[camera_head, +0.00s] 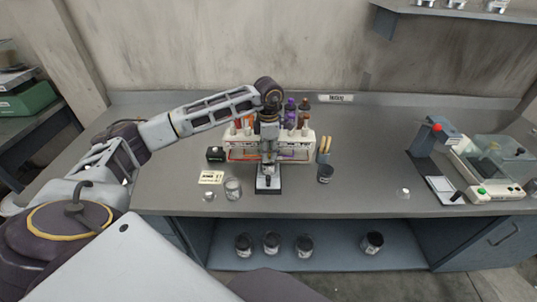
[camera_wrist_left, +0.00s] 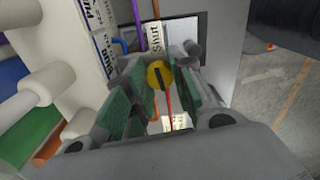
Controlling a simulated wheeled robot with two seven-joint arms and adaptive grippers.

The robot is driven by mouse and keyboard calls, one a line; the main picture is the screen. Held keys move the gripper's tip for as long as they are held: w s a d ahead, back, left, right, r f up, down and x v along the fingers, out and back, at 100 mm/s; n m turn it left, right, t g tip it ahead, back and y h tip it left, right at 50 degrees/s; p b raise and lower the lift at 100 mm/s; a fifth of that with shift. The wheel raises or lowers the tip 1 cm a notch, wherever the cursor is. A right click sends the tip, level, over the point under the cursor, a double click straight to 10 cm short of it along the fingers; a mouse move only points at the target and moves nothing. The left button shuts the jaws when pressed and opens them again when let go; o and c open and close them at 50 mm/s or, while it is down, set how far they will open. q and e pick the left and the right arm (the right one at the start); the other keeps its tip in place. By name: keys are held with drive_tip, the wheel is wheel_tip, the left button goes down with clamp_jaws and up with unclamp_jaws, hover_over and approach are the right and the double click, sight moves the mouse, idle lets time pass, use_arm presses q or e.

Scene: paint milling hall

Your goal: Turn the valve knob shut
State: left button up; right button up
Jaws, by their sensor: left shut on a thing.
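The yellow valve knob (camera_wrist_left: 157,73) with a dark bar across its face shows in the left wrist view, between my green-padded fingers. A label reading "Shut" (camera_wrist_left: 153,38) is just above it. My left gripper (camera_wrist_left: 163,90) is shut on the knob. In the head view my left gripper (camera_head: 268,150) points down in front of the bottle rack, over a small stand (camera_head: 268,184) on the bench, and hides the knob there. A thin red line runs down from the knob in the wrist view. My right gripper is not in view.
A white rack (camera_head: 236,153) with several bottles stands behind my gripper. A glass jar (camera_head: 233,188), a dark cup (camera_head: 325,173) and a card (camera_head: 211,177) are near it on the bench (camera_head: 360,190). A balance (camera_head: 490,185) stands at right. The bench between is mostly clear.

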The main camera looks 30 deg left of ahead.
use_arm(q)
drive_tip(key=shift+m, duration=0.5)
drive_tip(key=shift+r+m+b, duration=0.1)
drive_tip(key=shift+m+b, duration=0.3)
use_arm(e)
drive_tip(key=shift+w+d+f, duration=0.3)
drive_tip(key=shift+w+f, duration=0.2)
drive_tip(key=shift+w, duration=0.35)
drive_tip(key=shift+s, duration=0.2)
use_arm(q)
drive_tip(key=o, duration=1.1)
drive_tip(key=shift+c, duration=0.2)
drive_tip(key=shift+r, duration=0.8)
wheel_tip(320, 180, up, 10)
drive_tip(key=shift+r, duration=0.2)
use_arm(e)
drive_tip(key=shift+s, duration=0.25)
